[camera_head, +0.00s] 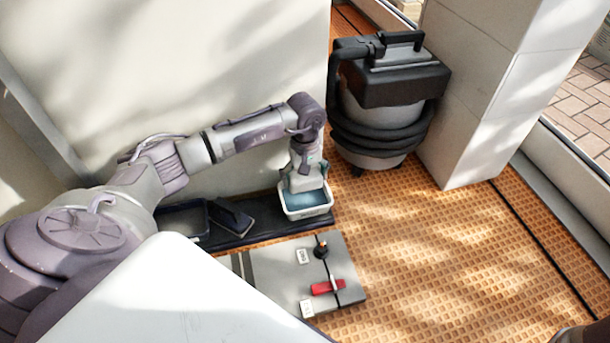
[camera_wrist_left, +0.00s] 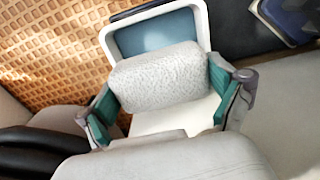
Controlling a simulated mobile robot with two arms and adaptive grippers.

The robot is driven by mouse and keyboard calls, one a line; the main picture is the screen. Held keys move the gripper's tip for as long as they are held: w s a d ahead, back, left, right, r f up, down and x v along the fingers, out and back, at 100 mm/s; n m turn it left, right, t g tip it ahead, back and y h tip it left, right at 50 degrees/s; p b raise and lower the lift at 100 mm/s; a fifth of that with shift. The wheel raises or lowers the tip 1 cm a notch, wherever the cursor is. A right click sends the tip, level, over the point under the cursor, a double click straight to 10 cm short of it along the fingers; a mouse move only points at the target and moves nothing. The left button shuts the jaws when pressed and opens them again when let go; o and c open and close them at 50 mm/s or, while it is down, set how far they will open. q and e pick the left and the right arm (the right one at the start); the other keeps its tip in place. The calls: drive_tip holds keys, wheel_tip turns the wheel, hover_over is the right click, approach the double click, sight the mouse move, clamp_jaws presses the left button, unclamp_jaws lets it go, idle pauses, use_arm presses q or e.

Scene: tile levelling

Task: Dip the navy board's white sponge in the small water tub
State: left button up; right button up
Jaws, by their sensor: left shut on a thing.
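The white sponge (camera_wrist_left: 158,76) is a pale, speckled block between the green finger pads of my left gripper (camera_wrist_left: 163,95), which is shut on it. The small water tub (camera_head: 306,214) is white with blue water inside and stands on the navy board (camera_head: 262,227). In the head view my left gripper (camera_head: 305,180) points down at the tub, and the sponge is hidden there. In the left wrist view the sponge overlaps the near part of the tub (camera_wrist_left: 205,35). I cannot tell whether it touches the water. My right gripper is not in view.
A dark tray (camera_head: 184,221) and a dark flat tool (camera_head: 233,218) lie left of the tub. A grey case (camera_head: 285,270) with a red-handled item (camera_head: 327,287) is in front. A vacuum cleaner (camera_head: 385,100) stands behind right. The orange floor (camera_head: 440,250) at right is clear.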

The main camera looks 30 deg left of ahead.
use_arm(q)
wheel_tip(320, 180, down, 5)
drive_tip(key=b, duration=0.3)
drive_tip(key=shift+r, duration=0.15)
drive_tip(key=shift+f+b, duration=0.35)
drive_tip(key=shift+f, duration=0.75)
wheel_tip(320, 180, up, 12)
drive_tip(key=p, duration=1)
drive_tip(key=shift+r, duration=0.1)
